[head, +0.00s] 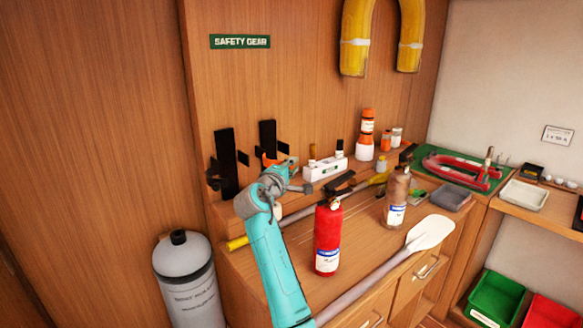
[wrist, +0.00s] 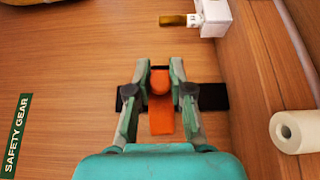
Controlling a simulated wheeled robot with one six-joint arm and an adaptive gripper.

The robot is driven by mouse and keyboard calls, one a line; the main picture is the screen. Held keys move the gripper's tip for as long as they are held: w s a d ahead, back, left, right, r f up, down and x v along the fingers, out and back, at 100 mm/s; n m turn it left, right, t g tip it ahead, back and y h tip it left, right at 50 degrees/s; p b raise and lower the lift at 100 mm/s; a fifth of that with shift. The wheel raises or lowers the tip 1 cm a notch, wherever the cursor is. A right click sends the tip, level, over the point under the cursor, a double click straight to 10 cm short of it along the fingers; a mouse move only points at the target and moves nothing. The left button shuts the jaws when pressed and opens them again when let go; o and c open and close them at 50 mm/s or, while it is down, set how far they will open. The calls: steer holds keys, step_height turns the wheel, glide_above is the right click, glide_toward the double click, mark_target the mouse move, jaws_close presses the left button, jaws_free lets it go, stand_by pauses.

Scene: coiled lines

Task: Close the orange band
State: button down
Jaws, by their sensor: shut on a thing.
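The orange band (wrist: 161,118) lies against a black wall bracket (wrist: 214,97) in the wrist view. Its rounded end sits between the fingertips of my gripper (wrist: 160,72), which is shut on it. In the head view a little of the orange band (head: 266,161) shows beside the right-hand black bracket (head: 267,137), with my gripper (head: 281,165) at it. A second black bracket (head: 226,160) stands to the left. My gripper hides much of the band in the head view, and I cannot tell whether the band is fastened.
A red extinguisher (head: 328,242) and a brownish one (head: 397,196) stand on the cabinet top, near a paddle (head: 429,233). A white box (head: 324,168) is right of my gripper. A grey cylinder (head: 188,283) stands at lower left. A white roll (wrist: 291,131) shows in the wrist view.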

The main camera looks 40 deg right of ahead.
steer(key=shift+d, duration=0.1)
steer(key=shift+w+d+n+t+y, duration=0.2)
steer(key=shift+d+n+t+y, duration=0.45)
steer(key=shift+t, duration=0.25)
steer(key=c, duration=1)
jaws_free()
steer(key=shift+c, duration=0.2)
steer(key=v, duration=1.2)
steer(key=shift+f, duration=0.1)
